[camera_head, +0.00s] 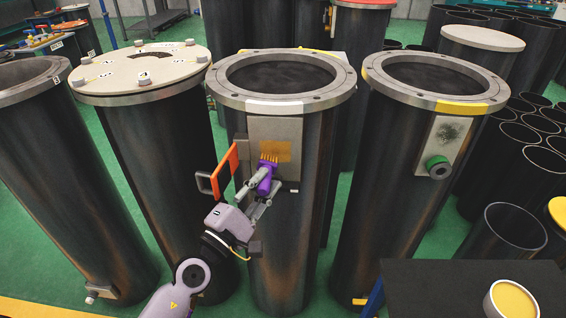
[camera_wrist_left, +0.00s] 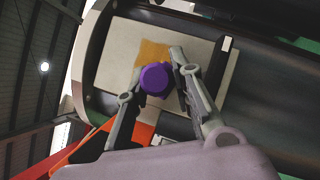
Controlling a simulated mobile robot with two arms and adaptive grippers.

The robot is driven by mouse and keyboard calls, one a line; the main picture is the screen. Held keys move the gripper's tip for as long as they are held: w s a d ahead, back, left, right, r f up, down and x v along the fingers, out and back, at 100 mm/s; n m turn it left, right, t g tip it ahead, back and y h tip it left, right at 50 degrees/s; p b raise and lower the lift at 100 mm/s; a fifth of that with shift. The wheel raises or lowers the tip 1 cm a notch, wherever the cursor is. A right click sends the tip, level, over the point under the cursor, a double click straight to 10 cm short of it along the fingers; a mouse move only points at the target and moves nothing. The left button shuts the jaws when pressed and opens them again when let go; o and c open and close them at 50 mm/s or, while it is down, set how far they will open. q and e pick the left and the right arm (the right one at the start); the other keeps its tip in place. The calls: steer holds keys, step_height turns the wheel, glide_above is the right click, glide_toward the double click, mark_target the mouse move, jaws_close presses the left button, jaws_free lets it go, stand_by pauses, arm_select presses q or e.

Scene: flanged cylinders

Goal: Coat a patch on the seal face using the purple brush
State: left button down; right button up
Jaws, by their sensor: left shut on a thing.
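The seal face (camera_head: 276,126) is a pale grey rectangular plate on the middle flanged cylinder, just below its rim. An ochre patch (camera_head: 280,150) shows on it, also in the left wrist view (camera_wrist_left: 152,50). My left gripper (camera_head: 262,186) is shut on the purple brush (camera_head: 264,176). The brush's orange bristles point up and overlap the patch's lower left; whether they touch it I cannot tell. In the left wrist view the purple brush handle (camera_wrist_left: 155,79) sits between the two fingers, in front of the plate (camera_wrist_left: 210,52). My right gripper is not in view.
An orange panel with a grey handle (camera_head: 222,174) stands beside the plate, close to my left gripper. A yellow-filled tin (camera_head: 512,299) stands on a dark table (camera_head: 430,287) at the lower right.

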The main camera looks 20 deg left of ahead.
arm_select(q)
steer(key=shift+r, duration=0.7)
steer(key=shift+f, duration=0.1)
steer(key=shift+s+d, duration=0.1)
steer(key=shift+s, duration=0.45)
steer(key=s, duration=0.2)
steer(key=s+d, duration=0.1)
steer(key=s+b, duration=0.1)
steer(key=s, duration=0.1)
steer(key=shift+s+d, duration=0.3)
steer(key=shift+s, duration=0.05)
